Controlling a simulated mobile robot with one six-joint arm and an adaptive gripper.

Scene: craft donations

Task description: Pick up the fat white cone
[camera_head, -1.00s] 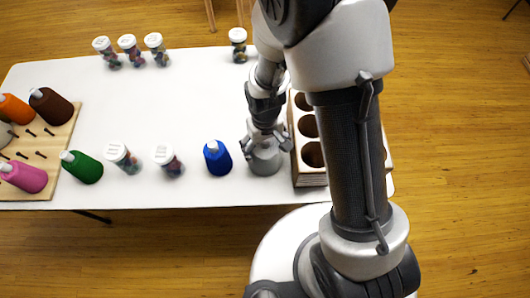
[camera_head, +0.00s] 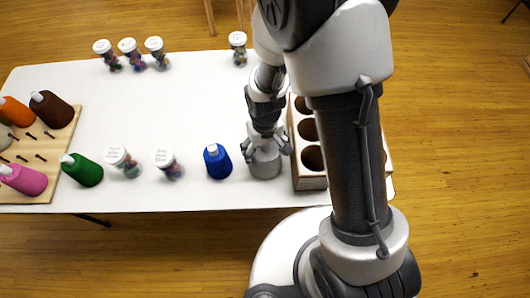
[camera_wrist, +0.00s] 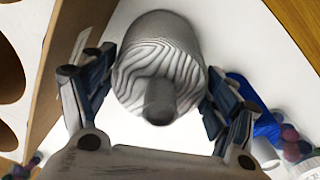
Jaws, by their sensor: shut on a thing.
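A fat, pale grey-white cone (camera_head: 264,164) stands at the front of the white table, between the blue cone and the wooden box with holes. My gripper (camera_head: 266,150) reaches down over it from above, with a finger on each side. In the wrist view the cone (camera_wrist: 163,75) shows its wavy-lined end and a grey tip between my two fingers (camera_wrist: 160,92). My gripper is shut on this cone. I see no clear gap under the cone. A blue cone (camera_head: 217,164) stands just to its left.
The wooden box with round holes (camera_head: 308,179) is close on the right, partly behind my arm. Jars (camera_head: 168,166) and a green cone (camera_head: 84,171) stand further left. A pegboard (camera_head: 42,187) holds several cones. The table's middle (camera_head: 170,110) is clear.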

